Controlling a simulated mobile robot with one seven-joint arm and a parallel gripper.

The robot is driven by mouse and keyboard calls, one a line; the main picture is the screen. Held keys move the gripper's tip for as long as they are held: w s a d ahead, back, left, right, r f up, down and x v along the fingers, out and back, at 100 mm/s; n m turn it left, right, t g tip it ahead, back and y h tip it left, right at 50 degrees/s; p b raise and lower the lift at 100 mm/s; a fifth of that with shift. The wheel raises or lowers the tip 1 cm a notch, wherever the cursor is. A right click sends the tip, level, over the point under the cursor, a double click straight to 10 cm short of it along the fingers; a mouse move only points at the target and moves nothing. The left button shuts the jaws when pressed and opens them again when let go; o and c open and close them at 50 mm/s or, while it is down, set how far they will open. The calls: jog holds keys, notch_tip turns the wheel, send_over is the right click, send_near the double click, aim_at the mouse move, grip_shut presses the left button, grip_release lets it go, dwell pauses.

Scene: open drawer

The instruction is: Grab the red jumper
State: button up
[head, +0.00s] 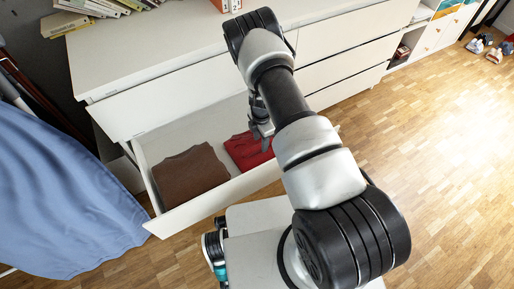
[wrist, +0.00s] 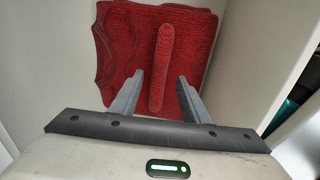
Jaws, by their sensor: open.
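The red jumper (head: 247,151) lies folded in the open drawer (head: 206,203), to the right of a brown folded garment (head: 190,175). In the wrist view the red jumper (wrist: 120,45) fills the middle, with a sleeve-like strip (wrist: 164,65) running down its centre. My gripper (wrist: 158,88) is open, its two fingers apart on either side of that strip. In the head view my gripper (head: 262,132) is over the drawer at the jumper, partly hidden by my arm. I cannot tell whether the fingers touch the cloth.
The white dresser (head: 160,50) stands behind, with closed drawers above and to the right. Books (head: 100,8) lie on its top. A blue cloth (head: 60,195) hangs at the left. The drawer walls (wrist: 250,60) rise close beside the jumper.

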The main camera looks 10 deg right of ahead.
notch_tip(320, 180, down, 3)
jog(key=shift+r, duration=0.2)
grip_shut()
jog(key=shift+a, duration=0.1)
dwell(1.2)
